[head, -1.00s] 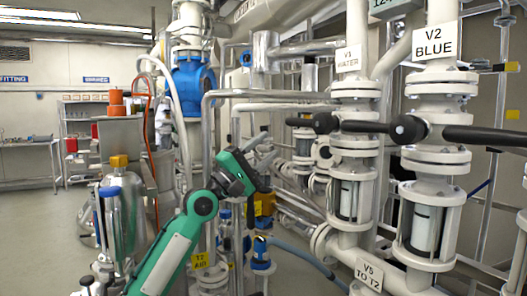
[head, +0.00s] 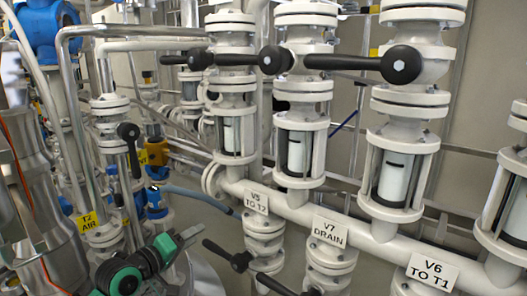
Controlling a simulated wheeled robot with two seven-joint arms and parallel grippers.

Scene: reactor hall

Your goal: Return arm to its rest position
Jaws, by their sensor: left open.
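My left arm (head: 128,278), green and black, comes in at the bottom left of the head view. Its left gripper (head: 190,238) points up and to the right, with its pale fingers apart. It holds nothing that I can see. It appears in front of the lower pipework, left of a black lever (head: 226,254); I cannot tell the gap in depth. The lower part of the arm is cut off by the bottom edge. My right gripper is not in view.
White valves stand on a sloping pipe with signs V5 TO T2 (head: 255,202), V7 DRAIN (head: 329,232) and V6 TO T1 (head: 432,271). Black levers (head: 350,63) stick out above. A T2 AIR sign (head: 98,228) and a steel vessel (head: 42,205) are at the left.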

